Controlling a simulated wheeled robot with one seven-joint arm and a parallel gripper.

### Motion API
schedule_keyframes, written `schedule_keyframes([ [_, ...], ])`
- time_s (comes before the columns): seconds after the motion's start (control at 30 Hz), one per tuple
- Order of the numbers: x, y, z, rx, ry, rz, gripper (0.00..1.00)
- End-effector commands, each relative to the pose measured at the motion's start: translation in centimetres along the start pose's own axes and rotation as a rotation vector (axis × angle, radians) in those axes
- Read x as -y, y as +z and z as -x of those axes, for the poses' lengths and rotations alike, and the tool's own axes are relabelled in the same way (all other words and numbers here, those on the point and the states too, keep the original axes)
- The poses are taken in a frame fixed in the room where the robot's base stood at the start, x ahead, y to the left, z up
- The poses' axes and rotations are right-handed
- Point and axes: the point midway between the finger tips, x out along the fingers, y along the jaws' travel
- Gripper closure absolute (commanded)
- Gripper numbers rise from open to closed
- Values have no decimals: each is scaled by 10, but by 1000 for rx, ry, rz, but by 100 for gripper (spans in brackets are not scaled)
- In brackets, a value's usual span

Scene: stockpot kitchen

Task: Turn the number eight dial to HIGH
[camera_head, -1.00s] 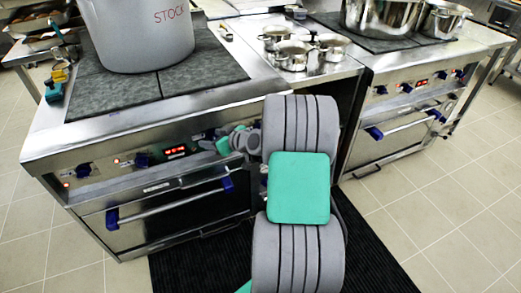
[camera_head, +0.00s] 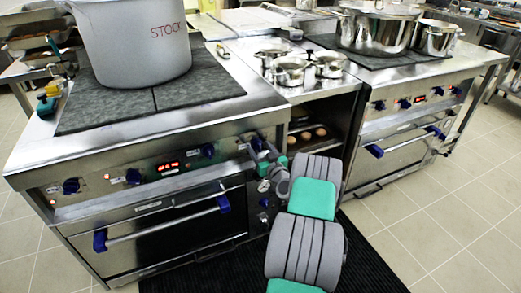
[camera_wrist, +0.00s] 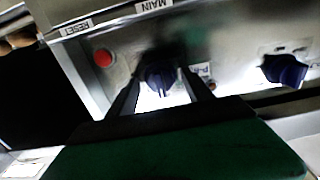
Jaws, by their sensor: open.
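The left range's front panel (camera_head: 100,184) carries several blue dials, including a left one (camera_head: 71,186), a middle one (camera_head: 133,177) and a right one (camera_head: 207,151). My gripper (camera_wrist: 160,78) is open. In the wrist view its two fingers stand either side of a blue dial (camera_wrist: 159,81), with no clear contact. Another blue dial (camera_wrist: 285,70) is to the right. In the head view my gripper (camera_head: 258,150) is at the panel's right end.
A big grey STOCK pot (camera_head: 135,45) stands on the left range. An oven handle (camera_head: 165,228) juts out below the panel. Steel pots (camera_head: 385,28) stand on the right range.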

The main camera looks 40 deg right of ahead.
Motion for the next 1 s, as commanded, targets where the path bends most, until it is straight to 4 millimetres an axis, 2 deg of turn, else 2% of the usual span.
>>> schedule_keyframes([
  [0.1, 0, 0, 0, 0, 0, 0, 41],
  [0.8, 0, 0, 0, 0, -1, 1, 98],
  [1.0, 0, 0, 0, 0, 0, -2, 100],
])
